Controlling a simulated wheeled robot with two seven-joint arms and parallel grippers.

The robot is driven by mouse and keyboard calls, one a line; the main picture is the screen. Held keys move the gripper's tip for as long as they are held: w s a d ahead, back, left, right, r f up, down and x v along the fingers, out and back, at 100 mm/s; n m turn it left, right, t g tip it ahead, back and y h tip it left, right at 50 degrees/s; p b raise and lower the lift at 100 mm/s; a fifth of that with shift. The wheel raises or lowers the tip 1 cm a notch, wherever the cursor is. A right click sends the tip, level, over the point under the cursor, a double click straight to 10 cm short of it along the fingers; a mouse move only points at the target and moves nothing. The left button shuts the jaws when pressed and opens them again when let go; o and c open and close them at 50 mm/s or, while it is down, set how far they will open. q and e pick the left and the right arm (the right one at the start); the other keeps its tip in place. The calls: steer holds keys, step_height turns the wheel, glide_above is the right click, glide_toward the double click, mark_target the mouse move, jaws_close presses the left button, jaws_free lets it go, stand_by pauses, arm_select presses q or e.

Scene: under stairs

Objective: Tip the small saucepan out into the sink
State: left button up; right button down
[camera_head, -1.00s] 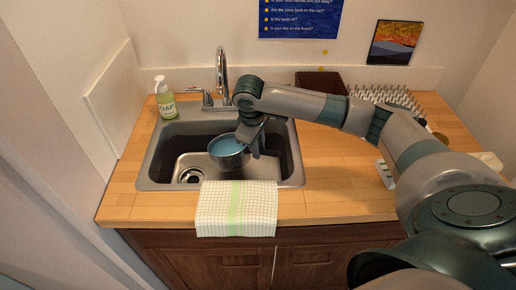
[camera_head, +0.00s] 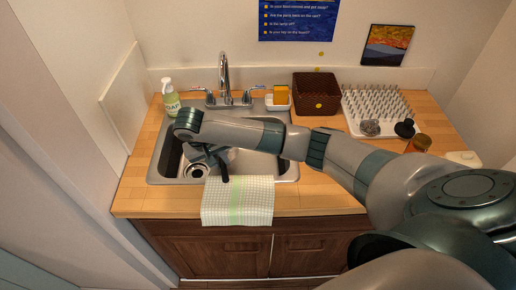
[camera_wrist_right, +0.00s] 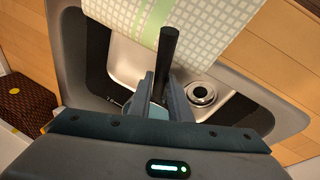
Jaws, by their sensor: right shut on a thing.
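My right gripper (camera_head: 216,157) is over the sink (camera_head: 291,173), reaching down into the basin. It is shut on the small saucepan, whose dark handle (camera_head: 224,172) sticks out towards the front edge. In the right wrist view the black handle (camera_wrist_right: 168,48) stands out between the fingers (camera_wrist_right: 160,84). The pan's bowl is mostly hidden behind my wrist and gripper, so its tilt and contents cannot be told. The drain (camera_head: 197,171) shows beside the gripper, and also in the wrist view (camera_wrist_right: 201,95). My left gripper is not in view.
A checked towel (camera_head: 237,203) hangs over the counter's front edge. A faucet (camera_head: 224,75) stands behind the sink, with a soap bottle (camera_head: 171,98) at its left. A brown basket (camera_head: 316,94), a sponge (camera_head: 281,95) and a spiked drying rack (camera_head: 376,103) stand to the right.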

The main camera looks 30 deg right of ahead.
mark_target(225, 173)
steer(key=a+m+p, duration=0.1)
steer(key=a, duration=0.1)
steer(key=s+a+r+m+p, duration=0.1)
steer(key=a, duration=0.1)
steer(key=a+m+h, duration=0.1)
steer(key=a, duration=0.1)
steer(key=shift+s+a+r+g+p, duration=0.3)
steer(key=shift+s+p, duration=0.05)
steer(key=shift+p, duration=0.05)
steer(key=shift+s+d+f+m, duration=0.1)
steer(key=shift+s+d+m, duration=0.1)
steer(key=shift+d+m, duration=0.1)
steer(key=shift+s+d+t+y, duration=0.6)
steer(key=shift+s+d+y, duration=0.1)
steer(key=shift+d+y, duration=0.2)
steer(key=shift+s+d+r+t+y, duration=0.4)
steer(key=shift+s+d+r+y, duration=0.05)
steer(key=shift+d+r+y, duration=0.05)
steer(key=shift+s+d+r+m+t+y, duration=0.35)
steer(key=shift+s+d+t+y, duration=0.25)
steer(key=shift+s+d, duration=0.25)
steer(key=shift+d+r, duration=0.2)
